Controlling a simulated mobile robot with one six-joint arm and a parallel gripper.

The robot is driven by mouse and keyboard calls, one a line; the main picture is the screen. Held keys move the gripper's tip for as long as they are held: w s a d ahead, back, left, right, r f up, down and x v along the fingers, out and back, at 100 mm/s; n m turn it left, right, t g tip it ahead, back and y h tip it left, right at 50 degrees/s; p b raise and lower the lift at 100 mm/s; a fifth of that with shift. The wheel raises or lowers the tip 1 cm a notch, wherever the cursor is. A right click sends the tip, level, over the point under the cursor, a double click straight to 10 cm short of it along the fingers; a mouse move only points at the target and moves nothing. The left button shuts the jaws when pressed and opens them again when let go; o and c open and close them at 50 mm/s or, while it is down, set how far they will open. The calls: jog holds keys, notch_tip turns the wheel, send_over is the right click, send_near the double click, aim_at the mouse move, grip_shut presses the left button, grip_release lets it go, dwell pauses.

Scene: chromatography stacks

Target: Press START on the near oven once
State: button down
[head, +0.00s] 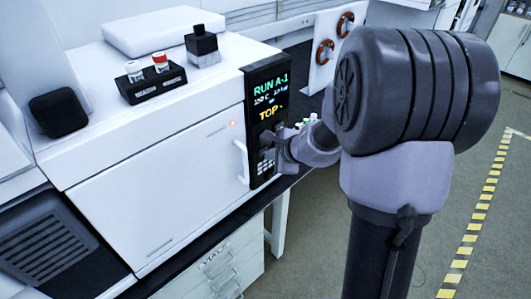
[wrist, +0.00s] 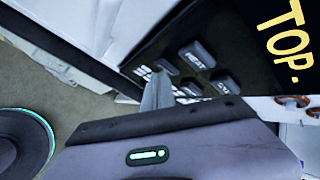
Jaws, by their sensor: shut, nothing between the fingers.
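The white oven (head: 155,200) stands on the bench with a black control panel (head: 262,90) at its right front corner. The panel's screen reads "RUN A-1" in green and "TOP" in yellow; in the wrist view "TOP." shows large (wrist: 285,40). My gripper (head: 267,143) is shut and empty in front of the button area. In the wrist view its fingers (wrist: 158,90) point toward the buttons; I cannot tell whether they touch.
A white door handle (head: 240,163) sticks out just left of the panel. Drawers (head: 215,265) are below the bench. Open floor lies at the right, with yellow-black tape.

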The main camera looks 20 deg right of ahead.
jog(key=shift+s, duration=0.15)
jog(key=shift+s+d+b, duration=0.25)
jog(key=shift+s+b, duration=0.05)
jog(key=shift+s, duration=0.4)
jog(key=s, duration=0.1)
jog(key=s+d, duration=0.1)
jog(key=s, duration=0.1)
jog(key=s+b, duration=0.1)
jog(key=shift+s+d, duration=0.35)
jog(key=shift+d, duration=0.05)
dwell(0.4)
